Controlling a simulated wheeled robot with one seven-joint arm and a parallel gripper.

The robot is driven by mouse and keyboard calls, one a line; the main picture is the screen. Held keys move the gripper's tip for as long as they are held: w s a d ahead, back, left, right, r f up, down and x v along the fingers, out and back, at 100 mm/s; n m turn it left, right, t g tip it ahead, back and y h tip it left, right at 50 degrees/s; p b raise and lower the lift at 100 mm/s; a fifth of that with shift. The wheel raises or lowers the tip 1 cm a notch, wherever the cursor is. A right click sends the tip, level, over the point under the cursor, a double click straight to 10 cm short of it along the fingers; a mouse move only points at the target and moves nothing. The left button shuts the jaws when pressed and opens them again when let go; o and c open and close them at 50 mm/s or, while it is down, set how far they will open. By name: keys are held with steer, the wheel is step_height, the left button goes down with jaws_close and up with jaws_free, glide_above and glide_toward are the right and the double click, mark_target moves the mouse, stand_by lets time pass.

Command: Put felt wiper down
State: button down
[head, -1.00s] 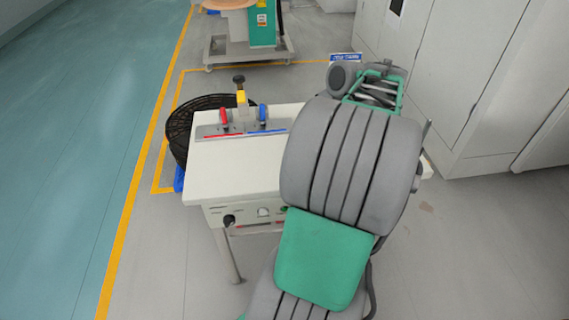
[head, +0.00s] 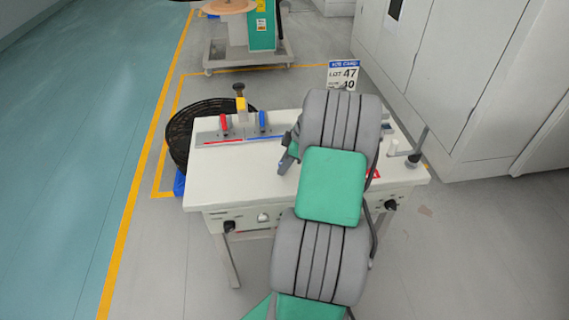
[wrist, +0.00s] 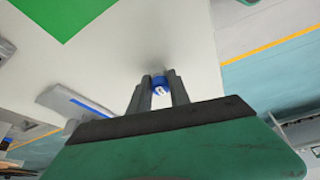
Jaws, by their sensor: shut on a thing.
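My gripper (wrist: 160,95) is shut on a small blue piece with a white part (wrist: 159,81), which I take to be the felt wiper. In the wrist view it sits between the fingertips, over the white bench top (wrist: 150,45). I cannot tell whether it touches the bench. A green patch (wrist: 60,12) lies on the bench at the top left of the wrist view. In the head view my gripper (head: 287,160) shows beside my arm, above the middle of the bench (head: 235,185); the held piece cannot be made out there.
A rack (head: 240,138) with a red clip (head: 223,124), a blue clip (head: 262,121) and a yellow post (head: 241,103) stands at the bench's back left. A lot sign (head: 343,75) and a crank post (head: 415,158) are at the right. My arm hides part of the bench.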

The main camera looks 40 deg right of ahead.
steer(key=shift+f, duration=0.15)
steer(key=c, duration=1.2)
jaws_free()
